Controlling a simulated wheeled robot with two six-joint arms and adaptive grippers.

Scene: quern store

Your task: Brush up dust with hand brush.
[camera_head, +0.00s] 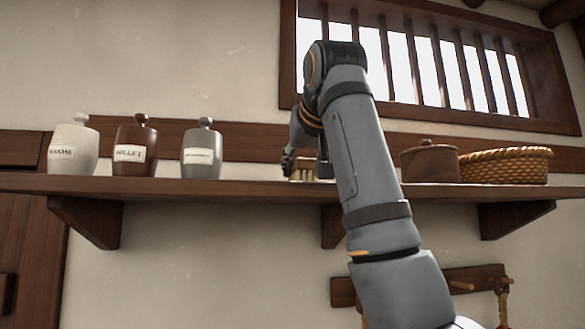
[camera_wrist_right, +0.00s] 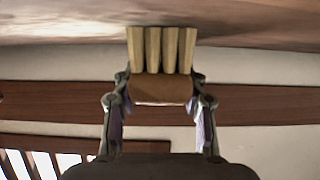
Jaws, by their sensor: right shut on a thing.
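The hand brush (camera_head: 303,173) is at the wall shelf (camera_head: 260,187), near its middle, partly hidden by my right arm. My right gripper (camera_head: 307,165) is shut on it. In the right wrist view the brush (camera_wrist_right: 160,90) is a brown block with pale bristle tufts, held between the two fingers of my right gripper (camera_wrist_right: 160,97). That view is upside down, and the bristles point toward the shelf surface (camera_wrist_right: 60,28). I cannot tell whether they touch it. No dust can be made out. My left gripper is not in view.
Labelled white (camera_head: 73,147), brown (camera_head: 136,148) and grey (camera_head: 202,155) jars stand left on the shelf. A lidded brown pot (camera_head: 430,163) and a wicker basket (camera_head: 505,166) stand right. A barred window (camera_head: 440,70) is above, a peg rail (camera_head: 435,285) below.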

